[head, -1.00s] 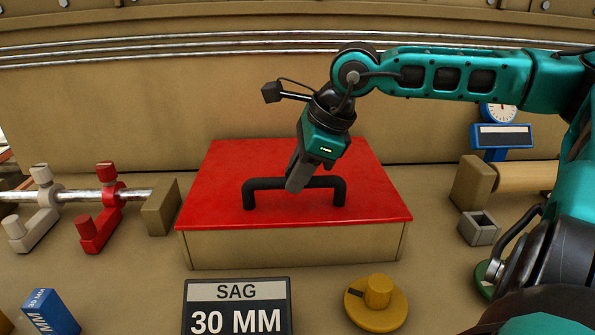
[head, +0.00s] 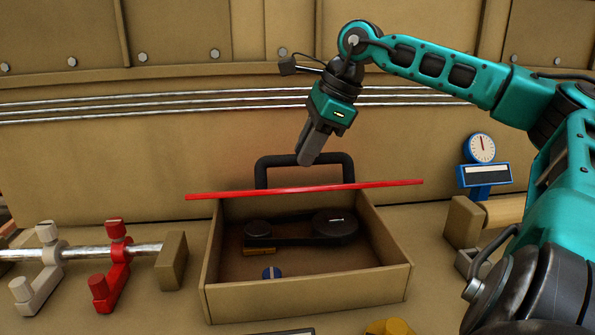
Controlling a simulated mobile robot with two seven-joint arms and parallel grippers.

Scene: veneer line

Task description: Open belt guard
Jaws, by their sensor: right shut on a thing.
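The belt guard is a red lid (head: 300,190) with a black bar handle (head: 263,172). It stands raised above a tan box (head: 310,305), seen nearly edge-on, its right end slightly higher in the picture. My right gripper (head: 308,158) is shut on the handle's top bar. The box's inside shows: a black belt (head: 290,241) runs around a small pulley (head: 257,230) and a larger pulley (head: 334,224). Whether the lid's back edge is hinged to the box cannot be told. My left gripper is not in view.
Left of the box are a red clamp (head: 116,265) and a white clamp (head: 45,270) on a metal rod. Right are a blue dial gauge (head: 482,150) and a tan block (head: 463,222). A yellow knob (head: 388,328) stands in front.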

